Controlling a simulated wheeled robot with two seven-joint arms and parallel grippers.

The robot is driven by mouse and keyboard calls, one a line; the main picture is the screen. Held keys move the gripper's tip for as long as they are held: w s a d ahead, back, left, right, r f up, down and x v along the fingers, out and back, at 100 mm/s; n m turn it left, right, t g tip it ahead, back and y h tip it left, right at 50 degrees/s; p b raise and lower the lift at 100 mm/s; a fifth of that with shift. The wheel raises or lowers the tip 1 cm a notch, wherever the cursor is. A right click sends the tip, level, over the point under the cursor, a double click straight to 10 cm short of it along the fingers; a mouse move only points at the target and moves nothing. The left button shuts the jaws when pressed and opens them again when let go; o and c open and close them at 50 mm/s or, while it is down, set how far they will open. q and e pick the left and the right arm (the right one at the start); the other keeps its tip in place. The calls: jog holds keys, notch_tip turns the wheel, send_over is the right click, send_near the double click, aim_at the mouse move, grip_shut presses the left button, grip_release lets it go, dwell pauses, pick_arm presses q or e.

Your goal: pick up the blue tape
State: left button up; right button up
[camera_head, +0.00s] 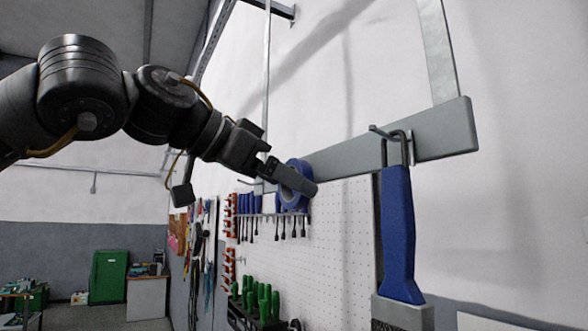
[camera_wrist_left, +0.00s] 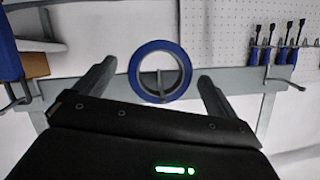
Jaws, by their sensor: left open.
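The blue tape (camera_head: 304,170) is a roll with a blue outer ring, hanging against the grey rail on the wall. In the left wrist view the tape (camera_wrist_left: 160,47) shows as a full ring with a peg through its hole. My left gripper (camera_head: 297,182) is at the tape in the head view, and one finger covers part of the ring. In the left wrist view my left gripper (camera_wrist_left: 155,80) is open, with its fingers on either side of the ring's lower part and gaps to both. My right gripper is not in view.
The grey rail (camera_head: 445,135) runs behind the tape. A blue-handled brush (camera_head: 397,230) hangs from a hook at the right. Blue-handled screwdrivers (camera_head: 250,203) and green-handled tools (camera_head: 262,297) sit along the white pegboard (camera_head: 340,235).

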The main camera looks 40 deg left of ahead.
pick_arm(q)
jog(key=shift+x, duration=0.95)
jog(key=shift+s+a, duration=0.1)
jog(key=shift+s, duration=0.1)
jog(key=shift+c, duration=0.8)
jog(key=shift+s, duration=0.1)
jog(key=shift+c, duration=1.3)
jog(key=c, duration=0.7)
jog(key=shift+o, duration=0.2)
jog(key=shift+r, duration=0.1)
